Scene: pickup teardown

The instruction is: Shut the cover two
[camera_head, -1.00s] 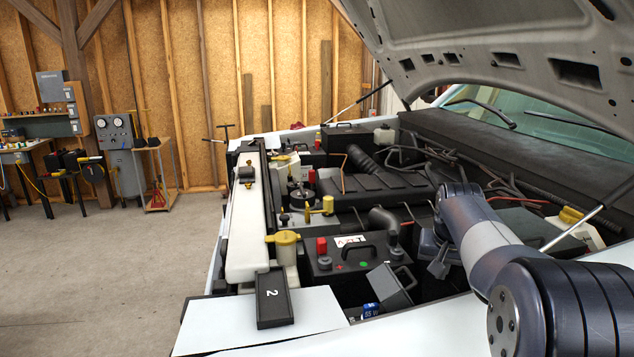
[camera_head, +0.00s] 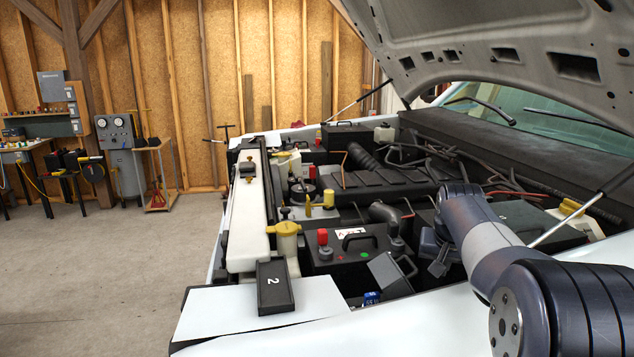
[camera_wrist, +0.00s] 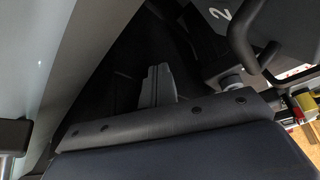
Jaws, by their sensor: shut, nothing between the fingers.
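A small dark cover (camera_head: 388,272) with a black loop handle stands tilted open in the engine bay, right of the black plate (camera_head: 274,287) marked 2. A blue piece (camera_head: 371,298) shows at its lower edge. My gripper (camera_head: 438,266) is just right of the cover, partly hidden by my arm. In the wrist view my gripper's grey fingers (camera_wrist: 156,85) are together, apart from the handle and empty.
A black battery (camera_head: 350,258) with red and grey terminals stands behind the cover. The white fender (camera_head: 420,318) runs along the front. The raised hood (camera_head: 500,55) and its strut (camera_head: 570,218) are above and right. Open floor (camera_head: 100,270) lies left.

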